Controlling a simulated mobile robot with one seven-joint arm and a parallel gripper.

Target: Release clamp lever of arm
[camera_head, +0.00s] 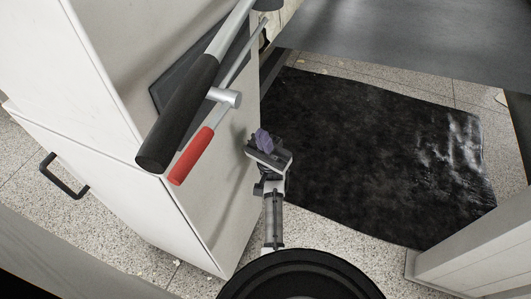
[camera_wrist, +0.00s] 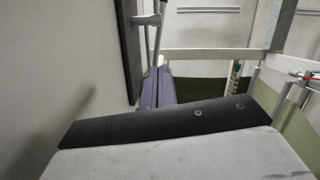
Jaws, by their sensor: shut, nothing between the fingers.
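The arm is a metal bar with a thick black grip (camera_head: 180,112), reaching out over the white cabinet at upper left. The clamp lever, a thin metal rod with a red grip (camera_head: 191,155), runs alongside and just right of the black grip. A short metal cylinder (camera_head: 226,97) sits between them. My gripper (camera_head: 263,137), with purple fingers, is to the right of the red grip and apart from it in the picture. The purple fingers (camera_wrist: 159,86) are shut and empty in the wrist view. A thin metal rod (camera_wrist: 158,30) shows beyond them there.
The white cabinet (camera_head: 130,215) with a black handle (camera_head: 63,176) stands close on the left of my gripper. A black mat (camera_head: 375,150) lies on the speckled floor at right. A dark flat surface (camera_head: 420,45) spans the upper right.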

